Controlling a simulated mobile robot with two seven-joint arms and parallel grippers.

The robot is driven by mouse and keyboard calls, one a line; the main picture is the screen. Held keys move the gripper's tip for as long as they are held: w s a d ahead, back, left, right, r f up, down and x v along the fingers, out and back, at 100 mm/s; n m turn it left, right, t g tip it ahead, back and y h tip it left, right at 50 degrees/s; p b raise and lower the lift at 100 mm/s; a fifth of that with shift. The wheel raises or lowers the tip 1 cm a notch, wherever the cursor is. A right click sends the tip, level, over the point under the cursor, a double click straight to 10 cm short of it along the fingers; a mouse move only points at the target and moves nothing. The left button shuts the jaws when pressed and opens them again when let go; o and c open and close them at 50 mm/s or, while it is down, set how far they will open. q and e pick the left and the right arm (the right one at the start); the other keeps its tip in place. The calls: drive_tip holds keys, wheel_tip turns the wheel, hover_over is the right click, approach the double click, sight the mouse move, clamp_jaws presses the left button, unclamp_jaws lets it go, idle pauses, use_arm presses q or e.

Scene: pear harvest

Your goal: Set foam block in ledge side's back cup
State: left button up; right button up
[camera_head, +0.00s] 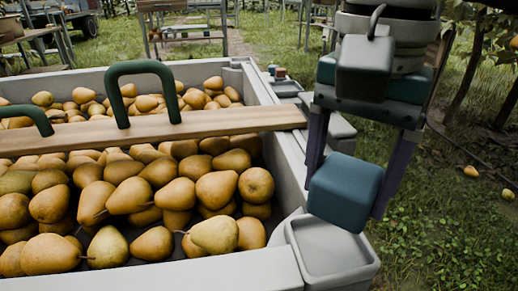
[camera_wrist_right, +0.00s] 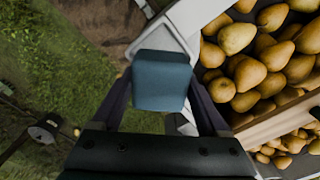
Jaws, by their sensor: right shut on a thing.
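The foam block (camera_head: 345,192) is a blue-teal rounded cube. My right gripper (camera_head: 347,195) is shut on it, one finger on either side, and holds it in the air, slightly tilted. In the right wrist view the block (camera_wrist_right: 162,82) sits between the fingers. A grey square cup (camera_head: 350,278) is fixed at the near right corner of the pear bin, just below the block in the head view; the block overlaps its far rim there. Whether they touch cannot be told. More grey cups (camera_head: 287,88) show farther back along the bin's right side, partly behind my arm. My left gripper is out of view.
The grey bin (camera_head: 262,110) is full of pears. A wooden plank (camera_head: 215,122) with green handles (camera_head: 143,72) lies across it. Small items (camera_head: 280,73) stand by the far cups. Grass (camera_head: 440,240) is open to the right.

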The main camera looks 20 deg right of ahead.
sight(337, 214)
wheel_tip(337, 214, down, 5)
drive_tip(key=shift+f+b, duration=0.1)
drive_tip(key=shift+b, duration=0.75)
drive_tip(key=shift+f+b, duration=0.45)
drive_tip(key=shift+b, duration=0.05)
drive_tip(key=o, duration=1.2)
drive_tip(key=shift+r, duration=0.1)
drive_tip(key=shift+o, duration=0.2)
drive_tip(key=shift+r+p, duration=0.55)
drive_tip(key=shift+p, duration=0.15)
wheel_tip(337, 214, up, 11)
drive_tip(key=p, duration=0.4)
drive_tip(key=shift+r, duration=0.45)
